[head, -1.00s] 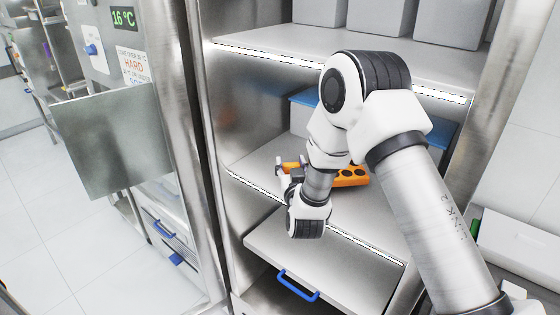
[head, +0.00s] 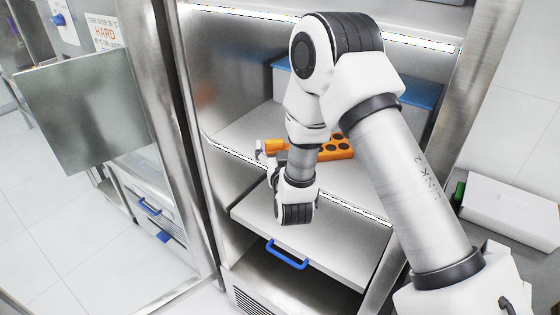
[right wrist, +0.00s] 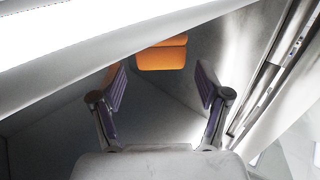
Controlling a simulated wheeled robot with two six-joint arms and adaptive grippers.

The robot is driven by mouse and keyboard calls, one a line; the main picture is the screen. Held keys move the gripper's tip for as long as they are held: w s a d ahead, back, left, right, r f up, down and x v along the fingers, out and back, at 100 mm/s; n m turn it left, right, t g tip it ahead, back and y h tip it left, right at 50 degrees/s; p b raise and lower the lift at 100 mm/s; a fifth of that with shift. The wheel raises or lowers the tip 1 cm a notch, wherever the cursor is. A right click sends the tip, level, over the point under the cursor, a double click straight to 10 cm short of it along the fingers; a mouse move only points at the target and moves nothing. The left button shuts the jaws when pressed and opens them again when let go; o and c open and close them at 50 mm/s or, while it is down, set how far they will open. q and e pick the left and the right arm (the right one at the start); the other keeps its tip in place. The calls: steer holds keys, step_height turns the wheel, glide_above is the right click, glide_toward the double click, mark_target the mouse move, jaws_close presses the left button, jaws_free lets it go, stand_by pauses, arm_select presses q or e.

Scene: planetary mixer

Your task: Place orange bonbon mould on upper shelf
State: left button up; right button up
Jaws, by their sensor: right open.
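The orange bonbon mould (head: 337,149) with dark round cavities lies on a steel cabinet shelf, partly hidden behind my right wrist. Its left end shows beside my right gripper (head: 266,153). In the right wrist view, an orange end of the mould (right wrist: 162,56) is ahead, roughly centred between the spread fingers of my right gripper (right wrist: 160,82). The gripper is open; contact with the mould cannot be made out. The upper shelf (head: 310,22), with a lit front edge, is above the mould and partly hidden by my right arm. My left gripper is not in view.
A container with a blue lid (head: 415,91) stands at the back of the mould's shelf. Below is a drawer with a blue handle (head: 287,255). An open metal panel (head: 85,112) is at the left. A white box (head: 510,217) is at the right.

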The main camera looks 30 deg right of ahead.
steer(key=b+v, duration=0.3)
steer(key=v, duration=0.7)
steer(key=s+a+f+n+g+y, duration=0.1)
steer(key=s+f+g+y, duration=0.15)
steer(key=f, duration=0.75)
steer(key=s+a+f+n+g+y, duration=0.1)
steer(key=s+f+g, duration=0.25)
steer(key=f, duration=0.65)
steer(key=s+a+f+n+g+y, duration=0.1)
steer(key=s+a+f+g, duration=0.1)
steer(key=s+f+g, duration=0.3)
steer(key=s+a+f+n+g+y, duration=0.1)
steer(key=s+f+g, duration=0.4)
steer(key=s+f, duration=0.6)
steer(key=s+a+y, duration=0.1)
steer(key=s, duration=0.3)
steer(key=shift+s+a+g, duration=0.2)
steer(key=shift+g, duration=0.1)
